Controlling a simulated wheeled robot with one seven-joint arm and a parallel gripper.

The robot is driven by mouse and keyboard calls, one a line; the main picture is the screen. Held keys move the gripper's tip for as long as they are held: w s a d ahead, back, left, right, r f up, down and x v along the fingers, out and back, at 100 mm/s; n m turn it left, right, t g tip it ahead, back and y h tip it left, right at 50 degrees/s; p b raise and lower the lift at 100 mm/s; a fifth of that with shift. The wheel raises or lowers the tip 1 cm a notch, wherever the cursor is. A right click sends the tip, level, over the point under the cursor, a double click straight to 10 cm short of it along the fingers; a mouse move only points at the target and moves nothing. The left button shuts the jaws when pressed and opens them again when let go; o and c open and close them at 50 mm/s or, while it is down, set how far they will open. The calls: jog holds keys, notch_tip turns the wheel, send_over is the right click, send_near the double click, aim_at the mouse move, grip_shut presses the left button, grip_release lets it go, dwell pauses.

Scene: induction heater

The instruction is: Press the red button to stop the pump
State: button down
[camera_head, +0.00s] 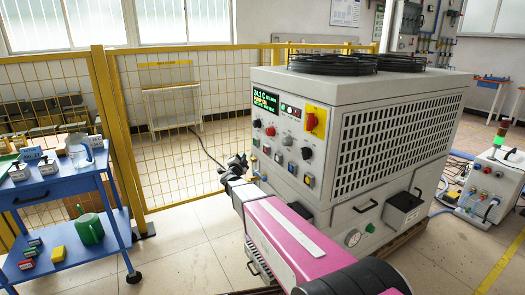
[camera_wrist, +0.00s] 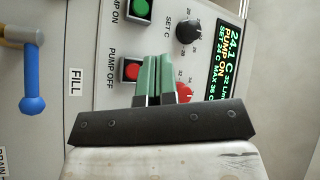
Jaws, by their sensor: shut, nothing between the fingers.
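In the wrist view the red button (camera_wrist: 131,69), beside the label PUMP OFF, sits in a dark square frame on the pale control panel (camera_wrist: 88,60). My gripper (camera_wrist: 156,60) is shut and empty. Its green fingertips point at the panel just to the right of the red button. They overlap the edge of its frame; I cannot tell how far they are from the panel. The display (camera_wrist: 226,68) reads PUMP ON. In the head view my gripper (camera_head: 237,163) is close to the left side of the machine's front (camera_head: 330,190); the red button is not clear there.
In the wrist view a green button (camera_wrist: 142,10), a black knob (camera_wrist: 188,29) and a red knob (camera_wrist: 184,92) surround the fingers. A blue-handled valve (camera_wrist: 32,95) is at left. In the head view a blue cart (camera_head: 60,185) and yellow fence (camera_head: 175,120) stand left.

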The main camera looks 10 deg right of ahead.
aim_at(266, 150)
jog(key=shift+w+r+m+h, duration=0.1)
jog(key=shift+m+h, duration=0.2)
jog(key=shift+d, duration=0.15)
jog(key=w+d, duration=0.2)
jog(key=d, duration=0.6)
jog(key=shift+w, duration=0.35)
jog(key=shift+d, duration=0.25)
dwell(1.7)
jog(key=shift+w+d, duration=0.15)
jog(key=shift+d, duration=0.1)
jog(key=shift+w+d, duration=0.15)
jog(key=shift+d, duration=0.3)
dwell(1.1)
jog(key=shift+s+a, duration=0.3)
jog(key=shift+a, duration=0.5)
